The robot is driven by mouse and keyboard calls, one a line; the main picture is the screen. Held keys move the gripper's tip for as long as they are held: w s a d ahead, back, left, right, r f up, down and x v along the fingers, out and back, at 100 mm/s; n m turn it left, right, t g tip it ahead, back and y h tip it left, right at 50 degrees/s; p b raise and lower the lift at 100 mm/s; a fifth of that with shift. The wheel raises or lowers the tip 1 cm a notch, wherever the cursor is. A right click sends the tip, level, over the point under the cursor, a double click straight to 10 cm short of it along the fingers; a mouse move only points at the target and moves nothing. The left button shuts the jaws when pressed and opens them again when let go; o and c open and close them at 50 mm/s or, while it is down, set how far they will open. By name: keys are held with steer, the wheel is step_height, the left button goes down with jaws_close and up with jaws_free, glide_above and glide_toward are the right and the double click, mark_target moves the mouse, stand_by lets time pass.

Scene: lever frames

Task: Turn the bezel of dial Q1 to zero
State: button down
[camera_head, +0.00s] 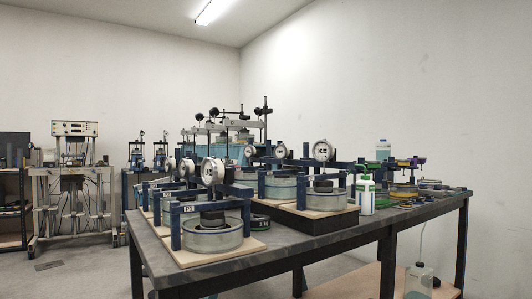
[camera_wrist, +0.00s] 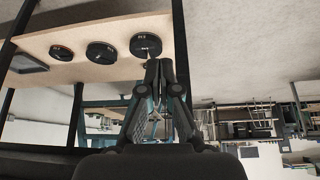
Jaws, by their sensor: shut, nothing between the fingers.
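Several frames with round white dials stand on the dark table in the head view. The nearest dial (camera_head: 212,171) is on a blue frame with a small white label (camera_head: 187,208) over a round glass dish (camera_head: 212,237). Another dial (camera_head: 323,151) is on a frame further right, and a smaller one (camera_head: 281,151) is behind it. More dials stand in a row at the left. I cannot tell which is Q1; the labels and faces are too small to read. My gripper (camera_wrist: 158,66) shows only in the wrist view, shut and empty, with no dial near it.
The wrist view shows black round pieces, one (camera_wrist: 145,45) near my fingertips in the picture, on a pale board (camera_wrist: 75,40). A white-green bottle (camera_head: 365,196) stands on the table (camera_head: 290,248) beside the right frame. A wheeled rack (camera_head: 75,180) stands at the left wall.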

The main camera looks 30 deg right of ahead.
steer(key=w+d+r+m+h, duration=0.2)
steer(key=w+d+r+h, duration=0.1)
steer(key=w+d+r, duration=0.4)
steer(key=m+h+b, duration=0.2)
steer(key=m+h, duration=1)
steer(key=h, duration=0.2)
glide_toward(324, 166)
steer(key=s+d, duration=0.1)
steer(key=s, duration=0.1)
steer(key=p+x, duration=0.2)
steer(key=x, duration=0.3)
steer(key=shift+w+a+r, duration=0.1)
steer(key=shift+r, duration=0.05)
steer(key=shift+x, duration=0.85)
steer(key=shift+w+r, duration=0.1)
steer(key=shift+w+a+b, duration=0.15)
steer(key=shift+w+b, duration=0.25)
steer(key=shift+b, duration=0.25)
steer(key=shift+w+a+f+b, duration=0.2)
steer(key=shift+w+f+b, duration=0.1)
steer(key=shift+w, duration=0.45)
